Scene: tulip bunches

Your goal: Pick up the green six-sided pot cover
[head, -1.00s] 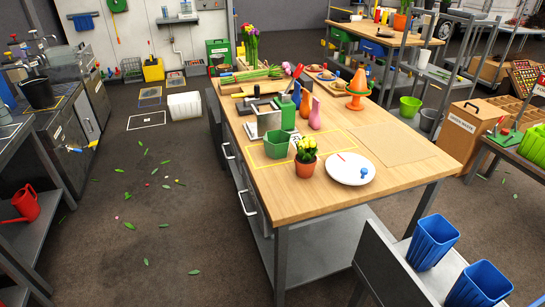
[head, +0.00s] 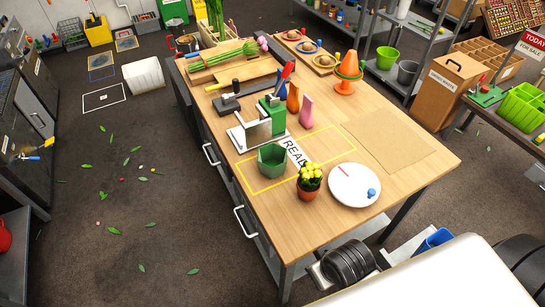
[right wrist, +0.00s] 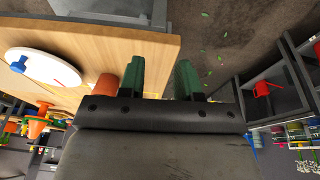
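The green six-sided pot cover (head: 273,160) stands upright on the wooden table (head: 410,175) in the head view, inside a yellow outlined area lettered "READ...", and looks empty. A terracotta pot with yellow flowers (head: 309,182) stands close to its right and front. I cannot make out the pot cover in that view. My left gripper is not in view.
A white plate (head: 354,186) with a small blue item lies right of the flower pot. An orange cone (head: 347,75) is farther back. A brown mat (head: 388,145) lies bare.

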